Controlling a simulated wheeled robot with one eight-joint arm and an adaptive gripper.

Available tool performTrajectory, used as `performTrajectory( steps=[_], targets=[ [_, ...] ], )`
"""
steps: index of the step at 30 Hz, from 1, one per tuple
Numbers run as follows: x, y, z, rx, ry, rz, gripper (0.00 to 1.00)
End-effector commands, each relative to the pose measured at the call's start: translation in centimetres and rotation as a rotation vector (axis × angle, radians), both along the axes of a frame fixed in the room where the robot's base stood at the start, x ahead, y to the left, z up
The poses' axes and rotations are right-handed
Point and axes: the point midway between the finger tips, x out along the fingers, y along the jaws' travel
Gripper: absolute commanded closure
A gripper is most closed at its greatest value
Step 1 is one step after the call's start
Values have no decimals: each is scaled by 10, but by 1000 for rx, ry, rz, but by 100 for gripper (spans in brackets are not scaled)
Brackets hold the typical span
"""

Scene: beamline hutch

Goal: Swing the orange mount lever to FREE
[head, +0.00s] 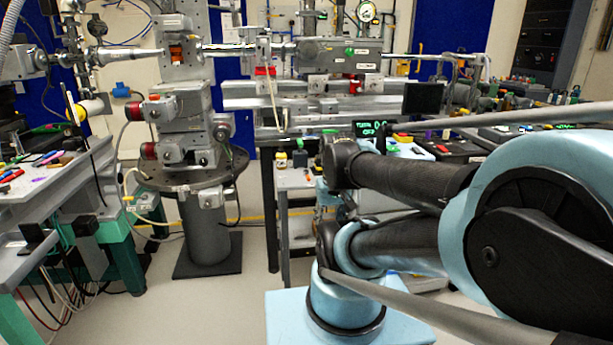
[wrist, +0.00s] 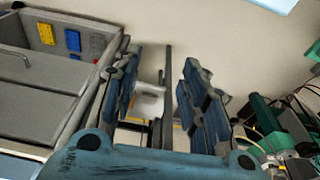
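A small orange part (head: 176,52) sits in the upper section of the grey mount tower (head: 180,105) in the head view. It is too small to tell whether it is the lever or which way it points. No FREE marking is legible. My gripper (wrist: 160,80) shows in the wrist view with its two fingers wide apart. A dark upright bar and a white piece show in the gap, apparently beyond the fingers; neither finger touches them. The orange part is not in the wrist view. My gripper cannot be made out in the head view, where my folded arm fills the right side.
The tower stands on a round dark plate (head: 190,178) on a pedestal. A cluttered bench (head: 30,190) is at left, with cables below. A beamline rail (head: 330,105) runs behind. A grey drawer unit (wrist: 45,75) is left in the wrist view. Some front floor (head: 215,310) is clear.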

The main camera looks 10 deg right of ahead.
Motion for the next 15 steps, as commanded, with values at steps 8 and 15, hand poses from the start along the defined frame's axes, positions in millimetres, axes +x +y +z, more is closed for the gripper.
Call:
performTrajectory(
  steps=[8,15],
  targets=[
    [1,0,16,19,-1,-58,100],
    [31,-1,46,72,31,-227,100]
  ],
)
